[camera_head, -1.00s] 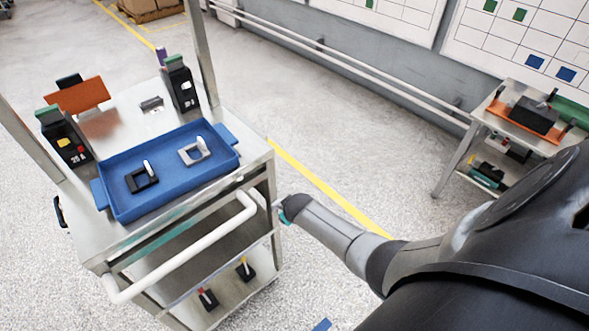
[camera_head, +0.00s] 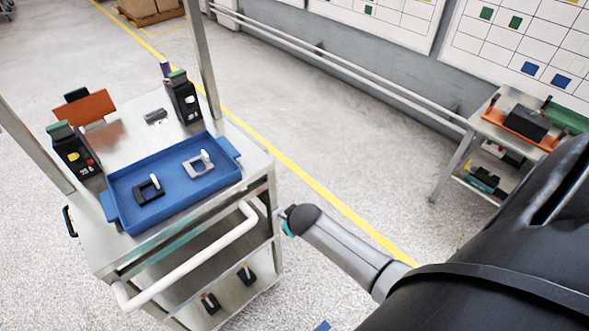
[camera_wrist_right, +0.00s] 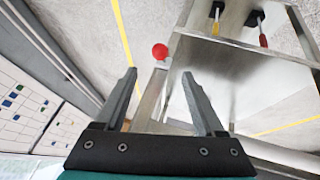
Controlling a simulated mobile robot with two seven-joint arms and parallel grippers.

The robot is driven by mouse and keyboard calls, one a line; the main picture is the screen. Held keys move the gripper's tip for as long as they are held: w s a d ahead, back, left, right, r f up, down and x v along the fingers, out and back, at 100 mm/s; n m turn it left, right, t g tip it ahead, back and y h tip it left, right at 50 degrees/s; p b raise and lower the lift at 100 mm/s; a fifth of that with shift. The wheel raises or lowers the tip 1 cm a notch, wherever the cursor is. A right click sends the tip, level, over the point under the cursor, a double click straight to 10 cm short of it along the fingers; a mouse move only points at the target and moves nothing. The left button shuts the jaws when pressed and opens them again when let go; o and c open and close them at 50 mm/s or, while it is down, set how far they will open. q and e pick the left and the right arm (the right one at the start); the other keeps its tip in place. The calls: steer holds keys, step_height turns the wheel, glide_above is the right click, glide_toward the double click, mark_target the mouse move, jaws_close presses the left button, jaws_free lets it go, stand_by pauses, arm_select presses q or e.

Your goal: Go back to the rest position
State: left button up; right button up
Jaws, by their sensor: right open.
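My right gripper (camera_wrist_right: 158,78) is open and empty in the right wrist view, its two dark fingers apart. A metal edge and a pale shelf surface show beyond the fingers, and I see nothing gripped. In the head view my right arm (camera_head: 340,245) comes in from the right and ends beside the cart's right side; its fingers cannot be made out there. The metal cart (camera_head: 112,252) carries a blue tray (camera_head: 172,190) with a black switch (camera_head: 149,190) and a grey switch (camera_head: 197,165) in it. My left gripper is in neither view.
A white handle (camera_head: 190,262) runs along the cart's front. Two black breaker units (camera_head: 75,150) (camera_head: 184,98) stand on its top, by an orange plate (camera_head: 84,107). A red ball (camera_wrist_right: 159,51) shows beyond the fingers.

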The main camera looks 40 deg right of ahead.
stand_by(0.7)
steer(key=s+a+f+n+g+y+b, duration=0.15)
steer(key=s+a+f+b, duration=0.35)
steer(key=s+f, duration=0.85)
steer(key=s+a+f+g+y+b, duration=0.1)
steer(key=s+a+f+g+b, duration=0.15)
steer(key=s+f+b, duration=0.8)
steer(key=s+a+f+g, duration=0.1)
steer(key=s+a+f, duration=0.2)
steer(key=s+f, duration=0.9)
steer(key=shift+s+f+p, duration=0.15)
steer(key=shift+p, duration=0.2)
